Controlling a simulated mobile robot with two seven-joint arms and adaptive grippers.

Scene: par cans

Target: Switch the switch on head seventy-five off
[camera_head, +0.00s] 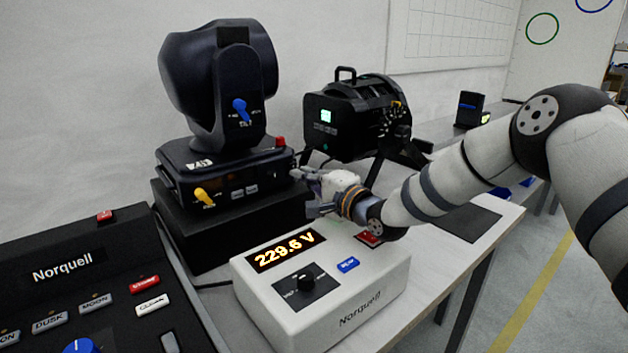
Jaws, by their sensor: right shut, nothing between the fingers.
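A dark moving-head light (222,80) stands on a black box at the back left. Its base (225,170) carries a small white label that I cannot read clearly. A blue lever switch (240,110) is on the yoke arm. A yellow lever switch (204,197) is on the left of the base front, and a red knob (281,141) is at the base's right corner. My right gripper (308,190) is shut and empty, just right of the base and above the white meter box. It appears close to the base's right end; contact cannot be told. My left gripper is out of view.
A white Norquell box (325,285) showing 229.6 V stands in front of the light. A black Norquell console (80,285) fills the lower left. A black lamp (355,115) stands behind my right gripper. A black box (238,228) supports the light.

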